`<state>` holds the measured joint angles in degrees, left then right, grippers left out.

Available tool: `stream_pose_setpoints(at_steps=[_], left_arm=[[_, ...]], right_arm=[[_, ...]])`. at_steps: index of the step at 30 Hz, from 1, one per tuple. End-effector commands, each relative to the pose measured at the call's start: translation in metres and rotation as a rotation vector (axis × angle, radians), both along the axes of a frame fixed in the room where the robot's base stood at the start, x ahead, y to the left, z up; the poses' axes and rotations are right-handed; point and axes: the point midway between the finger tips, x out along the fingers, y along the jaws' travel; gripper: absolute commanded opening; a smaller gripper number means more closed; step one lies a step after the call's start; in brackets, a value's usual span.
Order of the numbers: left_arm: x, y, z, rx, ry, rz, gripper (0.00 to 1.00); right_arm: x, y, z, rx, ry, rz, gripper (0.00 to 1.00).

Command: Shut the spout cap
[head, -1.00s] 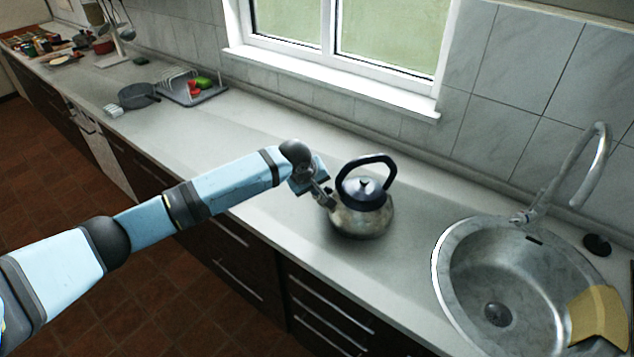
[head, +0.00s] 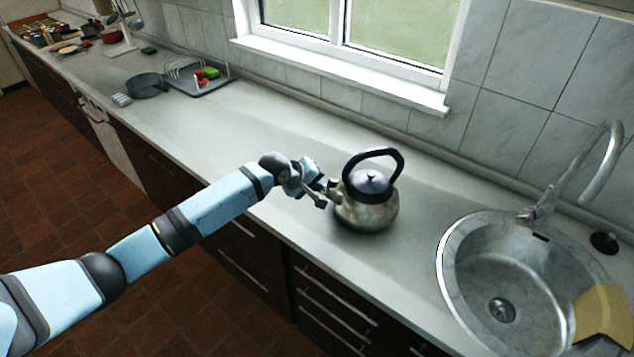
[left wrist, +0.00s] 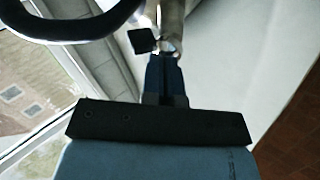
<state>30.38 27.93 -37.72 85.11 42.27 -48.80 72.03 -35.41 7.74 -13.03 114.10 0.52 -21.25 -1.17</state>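A steel kettle (head: 366,211) with a dark lid and dark arched handle (head: 374,154) stands upright on the counter. Its short spout (head: 335,191) points left toward my left gripper (head: 323,195). In the left wrist view, the spout (left wrist: 170,18) is at the top, with a small dark square cap (left wrist: 142,41) just left of its mouth; the cap looks swung aside from the mouth. My left gripper's fingers (left wrist: 164,65) look together, with their tips right by the spout mouth. I cannot tell whether they touch it. My right gripper is not in view.
A round steel sink (head: 478,285) with a tall tap (head: 590,165) is to the right; a yellow cloth (head: 604,316) lies at its edge. A pan (head: 147,85) and dish rack (head: 196,80) stand farther back left. The counter between rack and kettle is clear.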

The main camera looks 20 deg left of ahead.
Motion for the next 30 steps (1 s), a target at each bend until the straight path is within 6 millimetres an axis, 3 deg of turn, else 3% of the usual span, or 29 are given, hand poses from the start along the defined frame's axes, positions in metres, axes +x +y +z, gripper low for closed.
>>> stream_pose_setpoints(at_steps=[30], left_arm=[[-0.0021, 0.0025, -0.0071, -0.135, -0.090, -0.001, 0.00]], right_arm=[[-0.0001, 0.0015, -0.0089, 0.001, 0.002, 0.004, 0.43]])
